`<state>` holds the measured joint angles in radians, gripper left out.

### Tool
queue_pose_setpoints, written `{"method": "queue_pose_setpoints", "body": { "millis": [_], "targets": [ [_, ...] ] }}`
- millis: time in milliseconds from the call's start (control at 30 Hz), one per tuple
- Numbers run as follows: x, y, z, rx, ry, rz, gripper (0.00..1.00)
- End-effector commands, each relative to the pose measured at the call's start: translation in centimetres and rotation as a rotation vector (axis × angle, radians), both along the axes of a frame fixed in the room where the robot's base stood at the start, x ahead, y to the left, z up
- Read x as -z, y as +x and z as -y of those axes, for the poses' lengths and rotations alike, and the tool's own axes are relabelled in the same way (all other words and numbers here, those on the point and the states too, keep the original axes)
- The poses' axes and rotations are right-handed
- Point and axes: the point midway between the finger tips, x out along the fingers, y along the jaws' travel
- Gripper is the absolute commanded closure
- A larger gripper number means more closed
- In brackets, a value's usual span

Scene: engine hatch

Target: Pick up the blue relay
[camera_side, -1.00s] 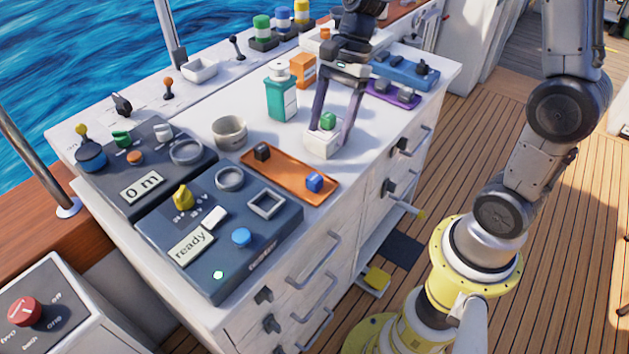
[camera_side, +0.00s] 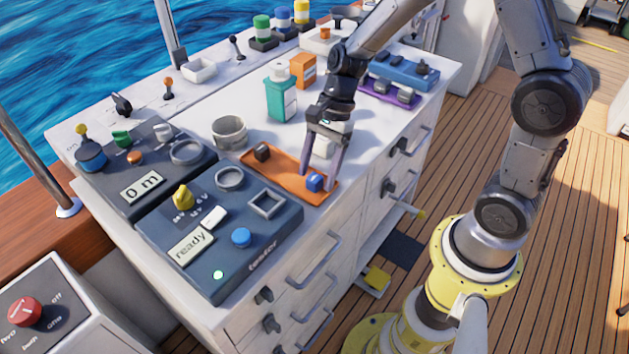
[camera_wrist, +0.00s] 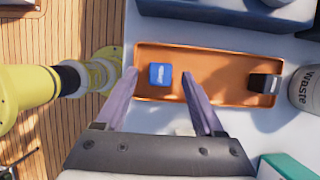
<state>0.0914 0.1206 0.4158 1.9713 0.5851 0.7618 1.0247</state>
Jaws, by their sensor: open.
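The blue relay (camera_side: 314,182) is a small blue block near the right end of the orange tray (camera_side: 279,177). In the wrist view the blue relay (camera_wrist: 160,74) lies in the tray, a little beyond my fingertips and between their lines. My gripper (camera_side: 318,182) is open, with its fingers reaching down on either side of the relay in the side view. In the wrist view my gripper (camera_wrist: 158,75) shows nothing between its fingers but the relay area. I cannot tell whether a finger touches the relay.
A dark block (camera_side: 262,151) sits at the tray's other end. A grey tester panel (camera_side: 216,232) lies in front of the tray. A waste cup (camera_side: 230,131) and a teal bottle (camera_side: 281,92) stand behind it. A white block (camera_side: 322,147) is behind my gripper.

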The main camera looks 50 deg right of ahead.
Motion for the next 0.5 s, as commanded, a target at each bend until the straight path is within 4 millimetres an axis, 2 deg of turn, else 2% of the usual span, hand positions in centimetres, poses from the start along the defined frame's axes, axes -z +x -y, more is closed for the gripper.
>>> {"method": "queue_pose_setpoints", "body": {
  "millis": [133,500],
  "targets": [
    [-0.02,0.00,0.01,0.000,0.000,0.000,0.32],
    [-0.06,0.01,0.01,0.000,0.000,0.000,0.98]
  ]
}}
